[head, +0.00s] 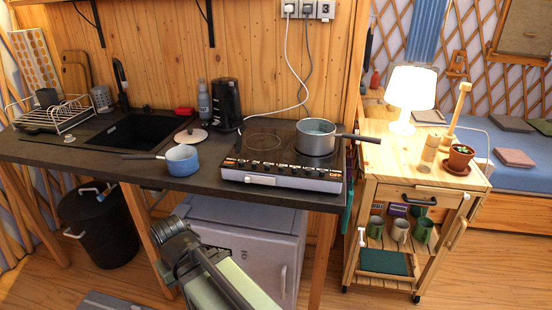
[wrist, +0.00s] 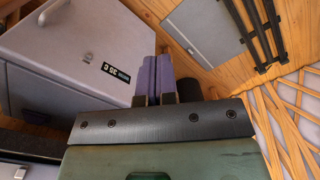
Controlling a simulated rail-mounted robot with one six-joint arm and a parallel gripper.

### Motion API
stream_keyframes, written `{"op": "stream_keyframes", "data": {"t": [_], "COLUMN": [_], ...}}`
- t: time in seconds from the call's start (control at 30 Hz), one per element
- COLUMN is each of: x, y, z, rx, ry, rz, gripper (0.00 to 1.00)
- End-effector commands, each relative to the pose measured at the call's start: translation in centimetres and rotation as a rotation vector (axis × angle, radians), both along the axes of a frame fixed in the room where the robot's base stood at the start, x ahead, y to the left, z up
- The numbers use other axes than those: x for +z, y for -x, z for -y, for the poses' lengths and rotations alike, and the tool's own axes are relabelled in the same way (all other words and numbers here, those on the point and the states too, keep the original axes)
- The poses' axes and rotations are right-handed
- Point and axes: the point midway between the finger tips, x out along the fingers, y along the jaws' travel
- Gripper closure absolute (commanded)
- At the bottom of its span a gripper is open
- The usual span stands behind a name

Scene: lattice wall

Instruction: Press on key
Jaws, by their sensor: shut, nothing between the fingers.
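The hob (head: 262,158) sits on the dark worktop in the head view, with a row of small black controls (head: 268,167) with orange marks along its front strip. Which of them is the on key is too small to tell. A grey pot (head: 315,140) stands on its right plate. My gripper (wrist: 153,78) shows in the wrist view, its two purple fingers shut together with nothing between them. It is near a grey cabinet front and apart from the hob controls. In the head view my arm is low in front of the worktop, and the fingers cannot be made out.
The worktop (head: 60,148) overhangs a grey fridge-like cabinet (head: 236,228), whose front also shows in the wrist view (wrist: 75,45). A blue saucepan (head: 182,161) stands left of the hob. A wooden trolley (head: 425,180) with a lit lamp (head: 410,90) is at the right.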

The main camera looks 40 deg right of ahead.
Motion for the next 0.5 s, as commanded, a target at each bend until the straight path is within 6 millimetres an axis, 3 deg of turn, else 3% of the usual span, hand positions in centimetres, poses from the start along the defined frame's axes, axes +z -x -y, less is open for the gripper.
{"op": "stream_keyframes", "data": {"t": [0.17,0.5], "x": [4.9,14.0], "y": [-0.8,-5.7], "z": [5.3,19.1], "rx": [-0.128,-0.418], "ry": [-0.004,-0.161], "rz": [0.000,0.144], "gripper": [1.00,1.00]}}
